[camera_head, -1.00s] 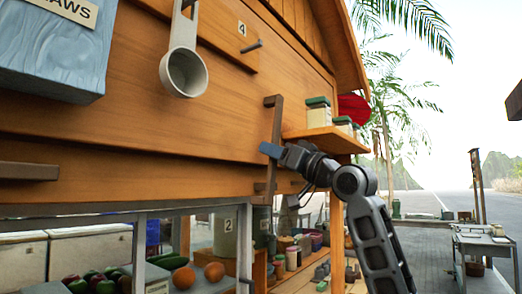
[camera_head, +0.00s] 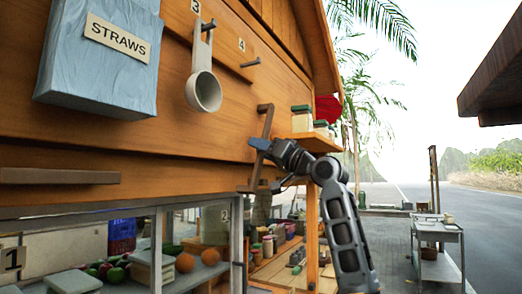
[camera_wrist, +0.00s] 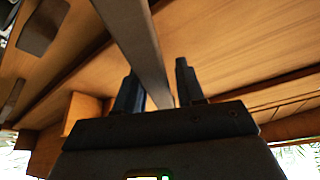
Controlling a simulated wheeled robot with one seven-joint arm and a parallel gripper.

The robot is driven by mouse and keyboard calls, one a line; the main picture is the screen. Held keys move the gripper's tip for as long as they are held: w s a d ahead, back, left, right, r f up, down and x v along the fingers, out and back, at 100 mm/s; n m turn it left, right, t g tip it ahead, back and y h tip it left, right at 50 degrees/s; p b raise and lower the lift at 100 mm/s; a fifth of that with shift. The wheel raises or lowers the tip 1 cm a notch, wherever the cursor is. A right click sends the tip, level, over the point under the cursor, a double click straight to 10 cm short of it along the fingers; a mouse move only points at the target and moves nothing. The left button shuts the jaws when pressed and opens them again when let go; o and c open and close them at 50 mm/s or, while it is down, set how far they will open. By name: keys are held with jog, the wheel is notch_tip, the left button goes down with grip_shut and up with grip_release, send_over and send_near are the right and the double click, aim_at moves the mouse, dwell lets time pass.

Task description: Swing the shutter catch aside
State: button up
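The shutter catch is a dark brown upright bar (camera_head: 266,124) on the orange wooden shutter front, leaning slightly, with its top to the right. My gripper (camera_head: 260,145) is at the bar's middle and hides part of it. In the wrist view the bar (camera_wrist: 134,35) runs down from the top edge into the space between the two dark fingers of my gripper (camera_wrist: 157,85). The fingers stand apart, with a narrow gap beside the right one. Whether the left finger touches the bar is unclear.
A small shelf with jars (camera_head: 313,141) sticks out right of the catch. A grey scoop (camera_head: 204,92) and a blue straws box (camera_head: 100,60) hang on the left. A counter with produce (camera_head: 190,275) lies below. Open paving is on the right.

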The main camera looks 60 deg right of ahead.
jog(key=shift+o, duration=1.1)
jog(key=shift+s+f, duration=0.1)
jog(key=shift+f, duration=0.05)
jog(key=b+v, duration=0.2)
jog(key=v, duration=0.5)
jog(key=shift+s+b, duration=0.3)
